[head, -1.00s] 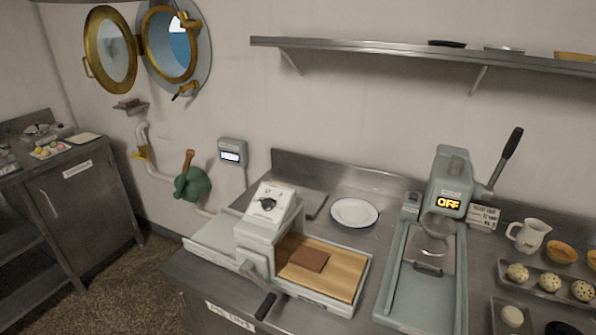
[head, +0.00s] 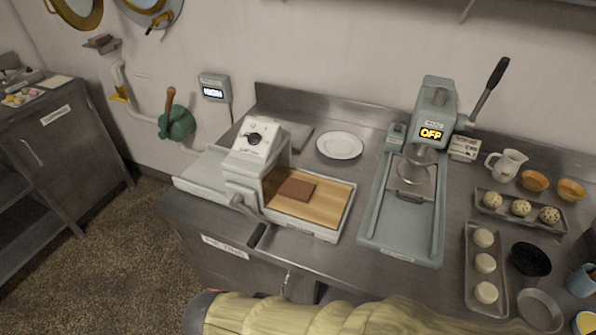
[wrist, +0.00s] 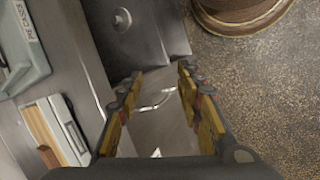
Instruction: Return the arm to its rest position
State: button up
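My gripper (wrist: 158,82) shows in the wrist view with its two yellow-padded fingers spread apart. It is open and nothing is between the fingers. It points down past the counter front, with a grey metal surface and the speckled floor beyond it. In the head view my arm (head: 330,317), in a pale yellow-green cover, crosses the bottom edge in front of the counter. My gripper cannot be made out in the head view.
A round brown object (wrist: 240,12) stands on the floor (wrist: 270,90). Floor at left is clear.

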jog(key=w+d+r+m+t+y+p, duration=0.1)
jog(key=d+r+m, duration=0.4)
jog(key=d+r, duration=0.5)
jog(key=w+d+r+m+t+y+p, duration=0.1)
jog(key=w+d+r+m+y+p, duration=0.1)
jog(key=d+r, duration=0.8)
jog(key=r+m+y+p, duration=0.1)
jog(key=m+p, duration=0.1)
jog(key=shift+w+r+m+y, duration=0.25)
jog(key=shift+r+m+y, duration=0.05)
jog(key=shift+m+y, duration=0.1)
